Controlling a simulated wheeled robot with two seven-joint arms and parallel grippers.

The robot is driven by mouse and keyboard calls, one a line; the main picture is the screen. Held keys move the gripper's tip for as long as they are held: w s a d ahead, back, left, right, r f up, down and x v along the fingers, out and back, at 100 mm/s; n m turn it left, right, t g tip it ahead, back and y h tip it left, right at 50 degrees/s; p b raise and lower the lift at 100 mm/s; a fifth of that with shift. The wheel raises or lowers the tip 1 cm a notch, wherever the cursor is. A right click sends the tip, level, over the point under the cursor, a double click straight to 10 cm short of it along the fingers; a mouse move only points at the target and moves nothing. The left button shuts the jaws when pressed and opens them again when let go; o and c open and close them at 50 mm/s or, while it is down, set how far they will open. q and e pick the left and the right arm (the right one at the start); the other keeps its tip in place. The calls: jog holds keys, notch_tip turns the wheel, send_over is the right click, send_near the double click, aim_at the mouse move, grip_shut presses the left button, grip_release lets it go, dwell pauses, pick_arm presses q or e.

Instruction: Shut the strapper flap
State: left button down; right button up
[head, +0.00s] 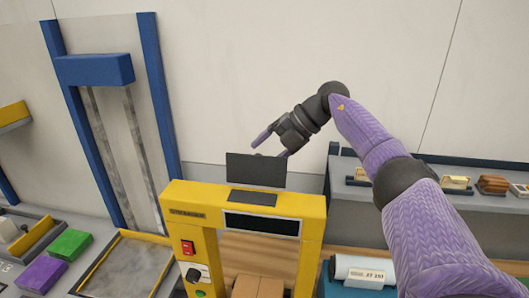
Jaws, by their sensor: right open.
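The yellow strapper (190,205) stands at the lower middle, with a red switch, a dark knob and a dark display on its front. Its dark grey flap (255,171) stands raised, close to upright, above the top of the machine. A dark opening (252,198) shows in the top below the flap. My right gripper (270,147) is open and empty, just above and apparently behind the flap's upper edge. One fingertip is partly hidden near that edge, and I cannot tell whether it touches the flap. My left gripper is not in view.
A grey shelf (350,192) with small goods stands behind my right arm. Green (71,244) and purple (42,272) blocks lie at left beside a yellow-rimmed tray (122,262).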

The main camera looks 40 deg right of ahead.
jog(key=shift+x, duration=0.8)
grip_shut()
dwell(0.8)
